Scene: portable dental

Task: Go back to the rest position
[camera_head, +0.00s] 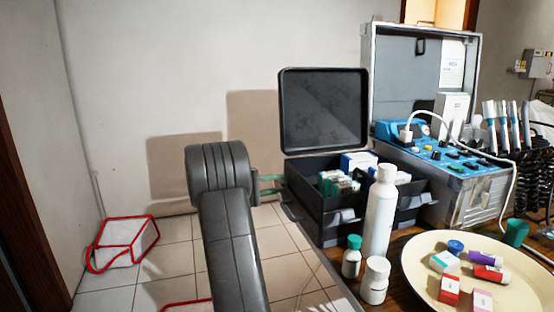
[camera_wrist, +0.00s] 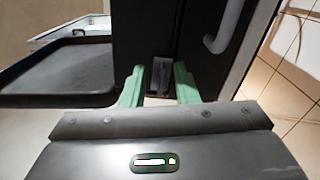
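My gripper (camera_head: 270,185) has green fingers and is at the left side of the open black case (camera_head: 326,229). My arm's dark links hide part of the floor beside it. In the wrist view, my gripper (camera_wrist: 159,88) has its two fingers apart. A small dark grey block, perhaps a latch on the case (camera_wrist: 190,62), shows between or beyond them; I cannot tell whether they touch it. No held object is visible.
A white bottle (camera_head: 380,215), smaller bottles and a cream tray (camera_head: 420,278) with small boxes stand at the right. A blue-topped dental unit (camera_head: 450,158) is behind. A red-edged white box (camera_head: 122,244) lies on the tiled floor at left.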

